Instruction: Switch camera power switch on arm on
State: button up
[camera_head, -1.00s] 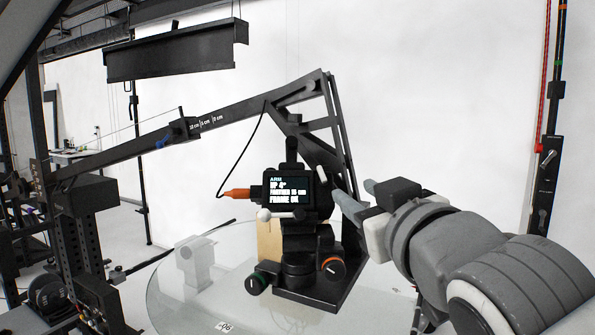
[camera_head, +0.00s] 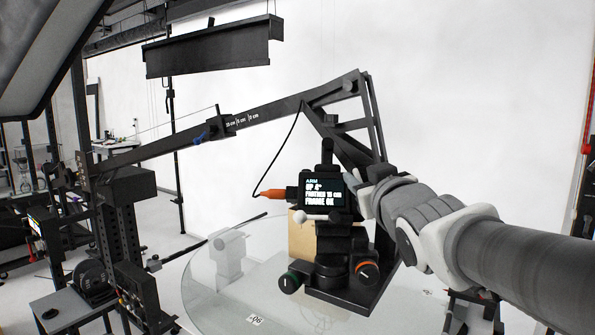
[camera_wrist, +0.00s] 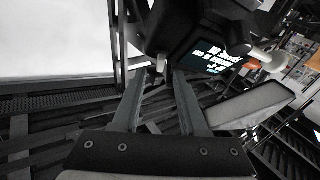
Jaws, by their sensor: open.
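A small pale peg (camera_wrist: 161,63), possibly the power switch, shows between the fingertips; contact cannot be told. In the head view my fingertips are hidden at the unit's right side.
An orange plug (camera_head: 272,194) with a black cable sits left of the unit. A white-knobbed lever (camera_head: 312,217) is below the screen.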

jog(key=shift+w, duration=0.85)
grip_shut()
